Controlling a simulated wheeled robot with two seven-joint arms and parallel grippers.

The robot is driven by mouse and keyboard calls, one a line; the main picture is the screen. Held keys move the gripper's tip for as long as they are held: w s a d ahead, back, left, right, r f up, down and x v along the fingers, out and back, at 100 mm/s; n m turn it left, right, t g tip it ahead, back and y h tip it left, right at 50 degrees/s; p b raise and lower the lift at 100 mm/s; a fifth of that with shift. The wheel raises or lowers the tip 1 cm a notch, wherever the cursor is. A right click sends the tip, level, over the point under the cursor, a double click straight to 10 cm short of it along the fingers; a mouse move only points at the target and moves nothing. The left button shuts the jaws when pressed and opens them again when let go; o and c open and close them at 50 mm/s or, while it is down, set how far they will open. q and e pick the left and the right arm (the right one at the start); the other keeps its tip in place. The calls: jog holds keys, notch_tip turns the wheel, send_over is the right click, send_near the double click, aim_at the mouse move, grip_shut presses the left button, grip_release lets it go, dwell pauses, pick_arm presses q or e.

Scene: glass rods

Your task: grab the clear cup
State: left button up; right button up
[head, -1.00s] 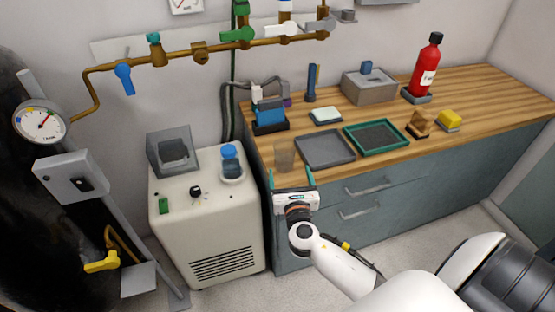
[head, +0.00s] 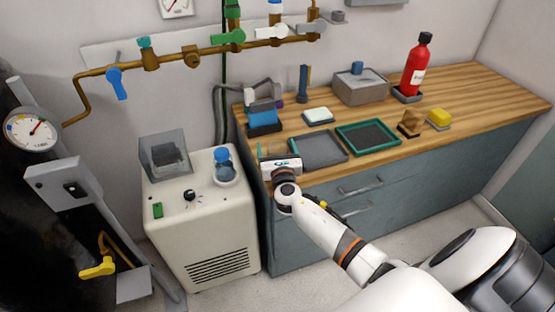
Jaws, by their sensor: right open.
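The clear cup (head: 275,149) stands upright at the front left of the wooden counter, and only its faint upper part shows. My right gripper (head: 279,154) is at the counter's front left edge, directly in front of the cup. Its fingers are open and point towards the cup, one on each side of it as seen here. I cannot tell whether they touch it. The gripper's body hides the cup's lower part. My left gripper is not in view.
On the wooden counter (head: 470,97), a grey tray (head: 318,149) lies close to the right of the gripper, with a green-rimmed tray (head: 368,136) beyond it. A blue item (head: 263,116) stands behind the cup. A white machine (head: 205,225) stands left of the counter.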

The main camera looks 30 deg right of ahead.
jog(key=shift+c, duration=0.4)
jog(key=c, duration=1)
jog(key=shift+r, duration=0.1)
